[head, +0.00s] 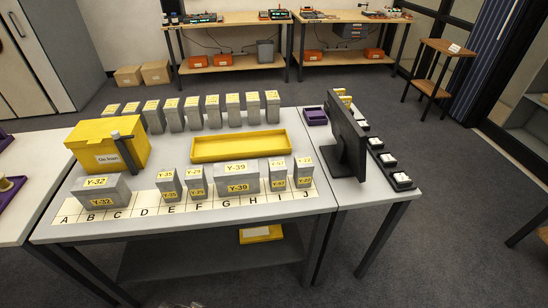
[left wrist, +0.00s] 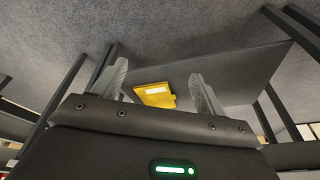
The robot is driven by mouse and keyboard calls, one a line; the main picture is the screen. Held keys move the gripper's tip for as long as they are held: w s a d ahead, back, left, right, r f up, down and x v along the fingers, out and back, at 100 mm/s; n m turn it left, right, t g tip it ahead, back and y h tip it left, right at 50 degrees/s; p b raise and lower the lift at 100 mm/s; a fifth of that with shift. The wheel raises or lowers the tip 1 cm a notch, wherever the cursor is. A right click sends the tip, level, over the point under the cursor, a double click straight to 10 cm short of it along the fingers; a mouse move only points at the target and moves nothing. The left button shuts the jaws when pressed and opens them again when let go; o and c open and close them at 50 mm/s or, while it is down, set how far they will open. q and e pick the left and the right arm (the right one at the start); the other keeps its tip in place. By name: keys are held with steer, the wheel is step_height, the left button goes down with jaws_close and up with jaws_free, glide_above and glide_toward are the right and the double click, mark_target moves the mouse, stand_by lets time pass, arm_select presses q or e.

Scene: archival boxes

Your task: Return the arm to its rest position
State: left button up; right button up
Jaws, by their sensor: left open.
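My left gripper (left wrist: 158,70) shows in the left wrist view with its two grey fingers spread apart and nothing between them. It is below table height, facing the dark lower shelf (left wrist: 235,75) under the table. A yellow box or tray with a white label (left wrist: 155,95) lies beyond the fingers, apart from them; a yellow tray also shows on the lower shelf in the head view (head: 261,235). My left arm does not show clearly in the head view. My right gripper is in neither view.
The table (head: 215,225) holds grey labelled boxes (head: 238,178) along a lettered strip, a back row of grey boxes, a yellow tray (head: 240,146), a yellow bin (head: 108,148) and a black monitor (head: 345,138). Dark table legs (head: 372,242) stand below.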

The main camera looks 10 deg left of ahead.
arm_select(q)
steer(key=s+a+f, duration=0.1)
steer(key=s+f, duration=0.3)
steer(key=f, duration=0.5)
steer(key=s+f+g, duration=0.1)
steer(key=s+f, duration=0.2)
steer(key=f, duration=0.6)
steer(key=s+a+f, duration=0.1)
steer(key=s+f, duration=0.3)
steer(key=f, duration=0.5)
steer(key=s+a+f+g, duration=0.1)
steer(key=s+f, duration=0.4)
steer(key=s, duration=0.3)
steer(key=shift+s, duration=0.25)
